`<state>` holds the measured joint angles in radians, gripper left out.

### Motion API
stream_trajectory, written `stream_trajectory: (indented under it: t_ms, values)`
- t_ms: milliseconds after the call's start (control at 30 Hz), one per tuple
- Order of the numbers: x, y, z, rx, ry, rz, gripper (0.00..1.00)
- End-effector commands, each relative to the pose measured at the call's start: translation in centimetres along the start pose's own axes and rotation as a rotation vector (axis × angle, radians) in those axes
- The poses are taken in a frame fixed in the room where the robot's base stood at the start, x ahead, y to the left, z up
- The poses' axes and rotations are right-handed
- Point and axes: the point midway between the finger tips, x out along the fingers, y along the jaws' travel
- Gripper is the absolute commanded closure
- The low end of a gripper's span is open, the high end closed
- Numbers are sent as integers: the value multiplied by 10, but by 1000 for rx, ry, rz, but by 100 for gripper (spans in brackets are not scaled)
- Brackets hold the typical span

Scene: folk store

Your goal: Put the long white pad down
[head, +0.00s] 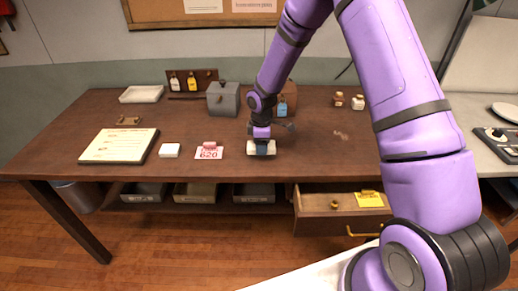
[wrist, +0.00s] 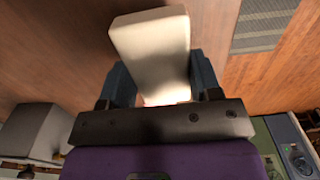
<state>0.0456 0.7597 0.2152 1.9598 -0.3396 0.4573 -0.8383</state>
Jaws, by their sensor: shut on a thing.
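The long white pad (wrist: 152,40) is between the two dark fingers of my gripper (wrist: 160,75) in the wrist view and sticks out past them. In the head view, the pad (head: 250,149) shows as a small white block under my gripper (head: 262,146), over the front part of the wooden table. My gripper is shut on the pad. I cannot tell whether the pad touches the tabletop or hangs just above it. My gripper hides the middle of the pad in the head view.
Left of the pad on the table (head: 235,172) are a red-and-white 620 card (head: 208,154), a small white block (head: 170,150) and a framed sheet (head: 119,145). A grey box (head: 223,99) stands behind. An open drawer (head: 318,203) juts out below right. The tabletop's front right is mostly clear.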

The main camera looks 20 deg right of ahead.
Motion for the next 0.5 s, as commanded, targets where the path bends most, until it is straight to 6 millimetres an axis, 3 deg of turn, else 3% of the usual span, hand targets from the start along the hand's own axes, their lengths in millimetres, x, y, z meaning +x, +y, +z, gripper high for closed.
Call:
stream_trajectory:
  t_ms: [100,267,500]
  values:
    - [2,14,-6,1,1,0,68]
    - [5,18,-8,0,0,-1,68]
    - [33,18,-7,0,-1,-1,68]
